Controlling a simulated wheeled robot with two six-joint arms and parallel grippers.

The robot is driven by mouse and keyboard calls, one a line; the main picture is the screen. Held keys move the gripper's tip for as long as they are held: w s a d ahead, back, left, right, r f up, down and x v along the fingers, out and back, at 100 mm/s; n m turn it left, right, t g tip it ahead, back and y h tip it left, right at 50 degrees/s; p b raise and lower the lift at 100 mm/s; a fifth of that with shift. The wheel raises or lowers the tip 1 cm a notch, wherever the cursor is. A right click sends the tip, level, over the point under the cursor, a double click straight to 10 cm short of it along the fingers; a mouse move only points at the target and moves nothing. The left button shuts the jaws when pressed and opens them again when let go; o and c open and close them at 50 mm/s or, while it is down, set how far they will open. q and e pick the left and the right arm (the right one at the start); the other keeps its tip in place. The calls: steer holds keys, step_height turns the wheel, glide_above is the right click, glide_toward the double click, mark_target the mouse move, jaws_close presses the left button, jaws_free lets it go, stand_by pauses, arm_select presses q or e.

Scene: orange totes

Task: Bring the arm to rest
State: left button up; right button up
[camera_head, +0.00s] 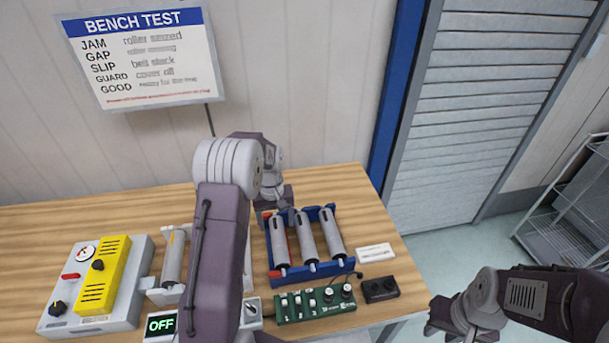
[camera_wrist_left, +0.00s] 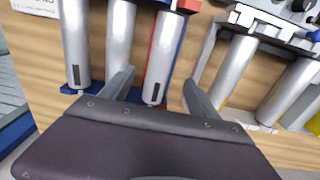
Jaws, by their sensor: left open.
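My left arm rises in front of the bench and bends down. Its gripper (camera_head: 272,205) is at the far left corner of the blue roller frame (camera_head: 312,270). My right gripper (camera_head: 445,322) hangs at the lower right, off the bench. Its fingers are not clear enough to tell their opening.
The wooden bench (camera_head: 350,190) also holds a grey box with a yellow cover (camera_head: 104,275), a second roller unit (camera_head: 173,258) partly behind my arm, a green switch board (camera_head: 315,304), a black block (camera_head: 380,290) and a white label (camera_head: 375,253). A wire rack (camera_head: 570,225) stands right.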

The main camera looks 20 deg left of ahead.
arm_select(q)
steer(key=s+d+r+m+t+b, duration=0.1)
steer(key=s+d+r+m+b, duration=0.3)
steer(key=d, duration=0.5)
steer(key=s+d+f+m, duration=0.1)
steer(key=s+f, duration=0.1)
steer(key=s, duration=0.5)
steer(key=s+d+f+m, duration=0.1)
steer(key=s, duration=0.6)
steer(key=shift+f, duration=0.35)
steer(key=shift+s+d, duration=0.15)
steer(key=shift+s, duration=0.05)
